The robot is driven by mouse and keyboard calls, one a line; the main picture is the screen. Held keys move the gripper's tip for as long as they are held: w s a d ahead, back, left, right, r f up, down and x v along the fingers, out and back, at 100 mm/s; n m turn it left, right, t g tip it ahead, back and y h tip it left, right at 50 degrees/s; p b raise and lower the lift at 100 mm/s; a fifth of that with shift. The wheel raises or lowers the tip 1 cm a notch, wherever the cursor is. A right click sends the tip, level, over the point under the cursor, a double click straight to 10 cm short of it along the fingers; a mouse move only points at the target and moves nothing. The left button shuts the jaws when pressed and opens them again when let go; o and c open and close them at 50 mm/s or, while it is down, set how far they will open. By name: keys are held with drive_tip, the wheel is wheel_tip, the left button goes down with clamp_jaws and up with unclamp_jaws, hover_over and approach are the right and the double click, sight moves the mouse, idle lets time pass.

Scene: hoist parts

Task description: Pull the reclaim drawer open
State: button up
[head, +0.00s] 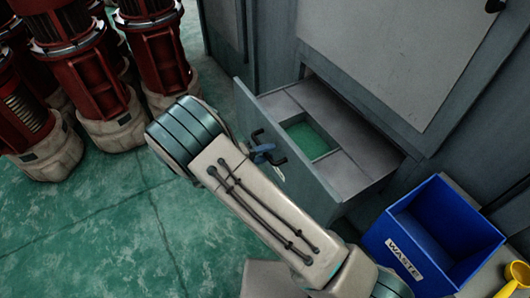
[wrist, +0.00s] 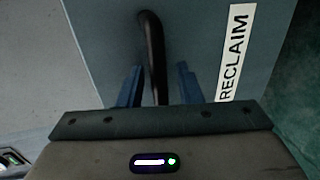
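The reclaim drawer (head: 292,171) stands pulled out of the grey cabinet in the head view. Its top shows grey panels around a square opening with green inside. The drawer front (wrist: 215,45) bears a RECLAIM label (wrist: 236,52) in the wrist view. A black bar handle (wrist: 153,45) runs from the front down between my gripper's two blue fingers (wrist: 160,86). The fingers are apart, with a gap visible on each side of the bar. In the head view my gripper (head: 264,152) is at the handle, partly hidden by my arm.
A blue WASTE bin (head: 438,232) stands right of the drawer, with a yellow scoop (head: 516,275) near it. Several red hoist units (head: 88,75) on pale bases stand at upper left. The green floor (head: 110,225) at lower left is clear.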

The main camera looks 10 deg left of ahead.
drive_tip(key=p+v, duration=0.2)
drive_tip(key=v, duration=1.2)
drive_tip(key=shift+d, duration=0.1)
drive_tip(key=d+r+m+g+y+p, duration=0.25)
drive_tip(key=d+r+g+p, duration=0.35)
drive_tip(key=d+r, duration=0.55)
drive_tip(key=d+r+m+g+y+p, duration=0.25)
drive_tip(key=d+r+p, duration=0.5)
drive_tip(key=r, duration=0.65)
drive_tip(key=s+d+r+m+t+y+p, duration=0.1)
drive_tip(key=s+d+r+y+p, duration=0.2)
drive_tip(key=r, duration=0.8)
drive_tip(key=s+d+r+m+t+y+p, duration=0.1)
drive_tip(key=s+d+r+y+p, duration=0.3)
drive_tip(key=s+d+r+p, duration=0.4)
wheel_tip(320, 180, up, 4)
drive_tip(key=shift+s+d+f+y+p, duration=0.15)
drive_tip(key=shift+s+d+y+p, duration=0.15)
drive_tip(key=shift+d+p, duration=0.55)
